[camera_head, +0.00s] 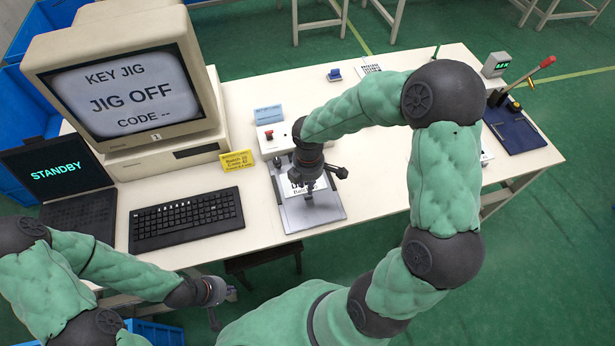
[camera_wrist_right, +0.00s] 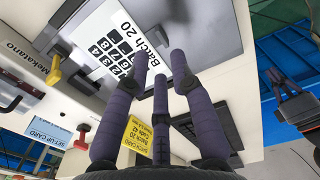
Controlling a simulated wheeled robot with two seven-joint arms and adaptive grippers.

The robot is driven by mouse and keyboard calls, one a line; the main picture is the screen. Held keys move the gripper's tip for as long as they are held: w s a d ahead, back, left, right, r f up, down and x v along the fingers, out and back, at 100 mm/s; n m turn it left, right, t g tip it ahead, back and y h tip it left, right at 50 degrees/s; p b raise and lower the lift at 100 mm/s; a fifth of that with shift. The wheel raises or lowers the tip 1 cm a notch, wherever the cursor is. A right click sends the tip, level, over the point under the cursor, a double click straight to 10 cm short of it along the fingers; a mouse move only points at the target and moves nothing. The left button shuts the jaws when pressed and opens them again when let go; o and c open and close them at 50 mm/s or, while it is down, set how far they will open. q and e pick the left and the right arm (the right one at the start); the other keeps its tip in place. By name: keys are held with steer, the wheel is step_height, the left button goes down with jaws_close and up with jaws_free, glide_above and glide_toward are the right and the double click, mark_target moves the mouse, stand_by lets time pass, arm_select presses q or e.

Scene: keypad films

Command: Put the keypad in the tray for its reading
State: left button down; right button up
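The keypad (camera_head: 293,191) is a white sheet marked "Batch 20". It lies on a grey metal plate (camera_head: 330,208) at the table's front edge, partly hidden by my right gripper. The right wrist view shows its black number keys (camera_wrist_right: 104,55) on the grey plate. My right gripper (camera_head: 310,197) points down over the keypad. In the right wrist view its fingers (camera_wrist_right: 160,65) are apart with nothing visible between them; contact is unclear. My left gripper (camera_head: 220,292) is low in front of the table, away from the keypad. A dark blue tray-like panel (camera_head: 517,137) lies at the far right.
The monitor (camera_head: 130,90) reads "JIG OFF", "CODE --"; the laptop (camera_head: 60,170) reads "STANDBY". A keyboard (camera_head: 185,217) lies left of the plate. A yellow card (camera_head: 238,163) stands behind it. A red-knobbed lever (camera_head: 547,62) stands far right.

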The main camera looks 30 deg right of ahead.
mark_target(308, 198)
step_height(308, 198, down, 6)
steer(key=shift+f+b, duration=0.1)
steer(key=shift+b, duration=0.95)
steer(key=shift+c, duration=0.3)
jaws_close()
